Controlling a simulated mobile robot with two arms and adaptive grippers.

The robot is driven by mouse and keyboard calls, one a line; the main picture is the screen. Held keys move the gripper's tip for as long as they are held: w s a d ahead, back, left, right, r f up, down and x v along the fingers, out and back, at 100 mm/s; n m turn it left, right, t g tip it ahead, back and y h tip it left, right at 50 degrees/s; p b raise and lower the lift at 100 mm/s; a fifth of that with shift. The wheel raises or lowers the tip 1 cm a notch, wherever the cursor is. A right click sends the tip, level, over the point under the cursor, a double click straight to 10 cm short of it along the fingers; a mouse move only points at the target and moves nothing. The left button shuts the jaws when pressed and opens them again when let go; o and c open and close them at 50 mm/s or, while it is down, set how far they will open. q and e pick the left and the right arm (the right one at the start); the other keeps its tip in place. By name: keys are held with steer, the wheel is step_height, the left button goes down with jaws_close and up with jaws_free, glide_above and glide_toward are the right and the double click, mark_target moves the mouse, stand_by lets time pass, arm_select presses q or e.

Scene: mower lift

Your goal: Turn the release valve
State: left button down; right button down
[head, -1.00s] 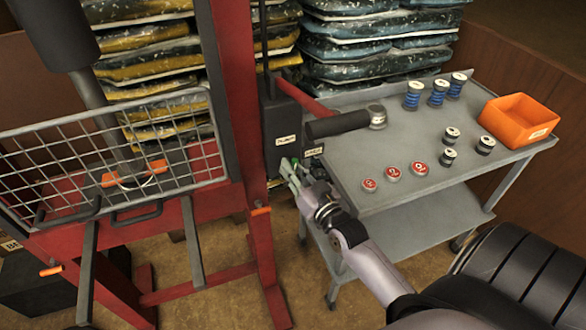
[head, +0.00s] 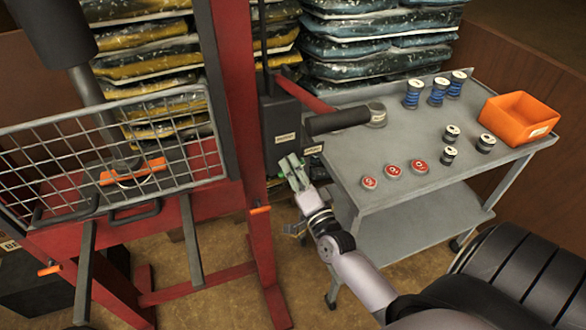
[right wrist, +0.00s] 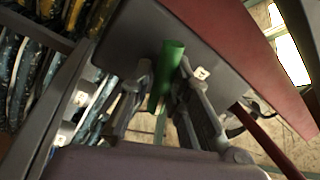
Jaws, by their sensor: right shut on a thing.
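The release valve shows as a green handle (right wrist: 168,72) in the right wrist view. It stands between the two fingers of my right gripper (right wrist: 165,92), which is shut on it. In the head view my right gripper (head: 292,168) is at the lower end of the dark pump body (head: 281,122), beside the red post. Only small bits of green show there, because the fingers cover most of the handle. Small labels sit on the pump body and near the valve. My left gripper is not in view.
A black-gripped pump lever (head: 338,121) reaches over the grey cart (head: 400,205), right of the valve. The cart carries blue spools, dark-and-white spools, red-topped discs (head: 392,171) and an orange bin (head: 518,119). The red frame (head: 236,100) and wire guard (head: 110,150) stand left.

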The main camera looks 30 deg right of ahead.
steer(key=shift+m+h, duration=0.7)
steer(key=shift+m, duration=2)
steer(key=c, duration=1.5)
jaws_free()
steer(key=shift+s, duration=0.1)
steer(key=shift+s+a+f, duration=0.1)
steer(key=shift+s+f, duration=0.1)
steer(key=shift+s, duration=0.1)
steer(key=v, duration=1.1)
steer(key=shift+s+r, duration=0.1)
